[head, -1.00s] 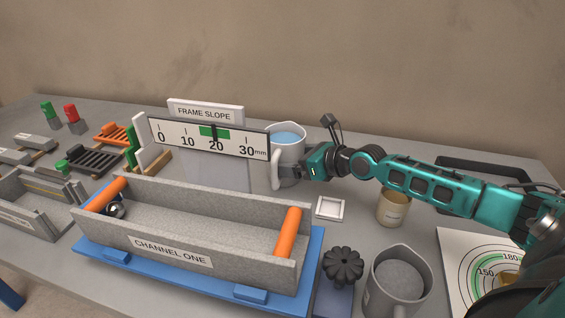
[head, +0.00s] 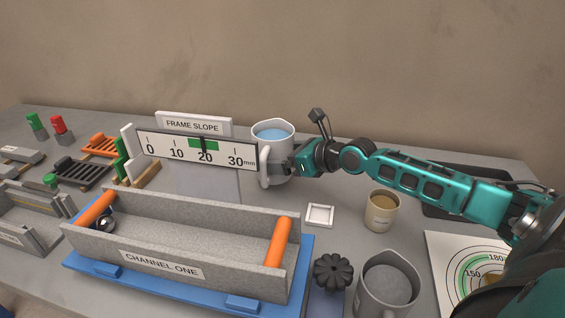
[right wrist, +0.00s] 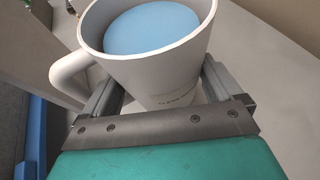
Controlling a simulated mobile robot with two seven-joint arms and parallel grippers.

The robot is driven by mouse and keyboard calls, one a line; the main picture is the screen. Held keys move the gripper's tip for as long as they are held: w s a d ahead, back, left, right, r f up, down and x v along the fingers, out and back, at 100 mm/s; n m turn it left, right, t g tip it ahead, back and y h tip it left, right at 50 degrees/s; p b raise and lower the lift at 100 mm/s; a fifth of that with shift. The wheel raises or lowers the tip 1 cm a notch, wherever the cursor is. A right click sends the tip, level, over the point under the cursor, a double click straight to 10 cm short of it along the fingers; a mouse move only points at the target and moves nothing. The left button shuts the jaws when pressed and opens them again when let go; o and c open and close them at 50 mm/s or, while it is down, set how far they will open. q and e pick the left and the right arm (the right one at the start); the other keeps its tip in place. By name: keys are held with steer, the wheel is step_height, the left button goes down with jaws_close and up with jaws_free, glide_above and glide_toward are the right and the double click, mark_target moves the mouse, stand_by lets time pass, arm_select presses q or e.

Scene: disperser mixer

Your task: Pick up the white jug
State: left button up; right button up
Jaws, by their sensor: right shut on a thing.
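My right gripper (head: 284,170) is shut on the jug's body from the right. In the right wrist view the jug (right wrist: 140,55) fills the space between the two fingers of the gripper (right wrist: 168,92), with its handle outside the left finger. The jug looks slightly raised off the table; its underside and any gap are hard to see. My left gripper is not in view.
The FRAME SLOPE scale panel (head: 204,150) is close to the jug's left. A grey channel (head: 180,240) on a blue base lies in front. A small white dish (head: 320,215), cream cup (head: 382,212) and grey jug (head: 387,288) stand to the right, below my arm.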

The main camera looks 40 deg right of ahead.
step_height(320, 180, up, 17)
steer(key=p, duration=0.3)
